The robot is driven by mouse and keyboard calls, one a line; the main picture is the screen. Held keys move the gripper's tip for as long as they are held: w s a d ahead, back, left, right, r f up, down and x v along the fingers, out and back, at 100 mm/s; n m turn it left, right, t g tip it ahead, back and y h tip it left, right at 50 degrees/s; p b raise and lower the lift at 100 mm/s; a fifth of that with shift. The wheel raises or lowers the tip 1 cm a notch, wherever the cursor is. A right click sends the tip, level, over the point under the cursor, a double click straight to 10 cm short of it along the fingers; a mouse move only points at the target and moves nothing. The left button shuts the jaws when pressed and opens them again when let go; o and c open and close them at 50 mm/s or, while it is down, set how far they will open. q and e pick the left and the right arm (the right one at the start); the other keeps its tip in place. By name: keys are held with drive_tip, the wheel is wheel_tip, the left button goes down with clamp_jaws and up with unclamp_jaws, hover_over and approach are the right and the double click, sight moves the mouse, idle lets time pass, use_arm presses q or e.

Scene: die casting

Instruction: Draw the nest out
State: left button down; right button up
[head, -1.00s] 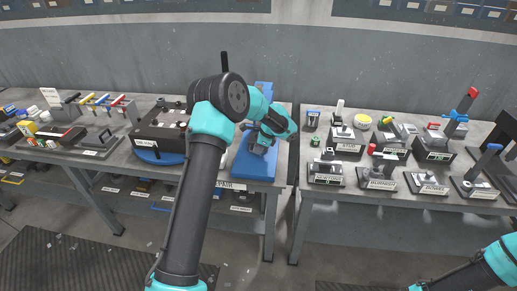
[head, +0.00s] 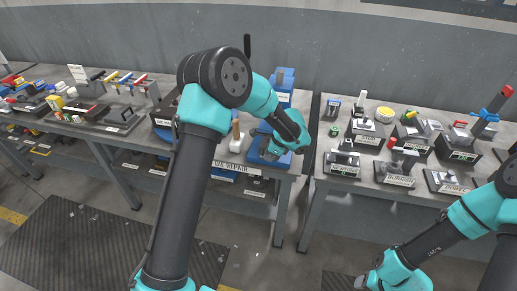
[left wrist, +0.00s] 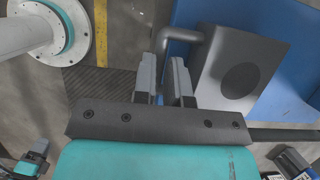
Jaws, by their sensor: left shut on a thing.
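The nest (left wrist: 235,70) is a grey block with a dark round recess and a bent grey bar handle (left wrist: 183,34), seen in the left wrist view. It sits at a blue fixture (left wrist: 292,100). My left gripper (left wrist: 164,68) is shut on the handle, which runs down between its fingers. In the head view the blue fixture (head: 285,78) stands at the right end of the left bench. My left arm hides most of the nest there. My right arm hangs low at the lower right, and its gripper (head: 364,283) is too small and dark to read.
The right bench (head: 330,190) carries several labelled stands, some with levers. A gap separates it from the left bench. A wooden-handled tool (head: 236,132) stands beside my left arm. Trays and coloured-handled tools fill the left bench's far end. A dark mat (head: 70,240) lies on the floor.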

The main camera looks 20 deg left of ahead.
use_arm(q)
drive_tip(key=shift+s+f, duration=0.1)
drive_tip(key=shift+s, duration=0.15)
drive_tip(key=c, duration=1.2)
unclamp_jaws()
drive_tip(key=shift+o, duration=0.2)
drive_tip(key=v, duration=1.7)
drive_tip(key=shift+d+r, duration=0.15)
drive_tip(key=shift+r, duration=0.15)
drive_tip(key=shift+f, duration=0.1)
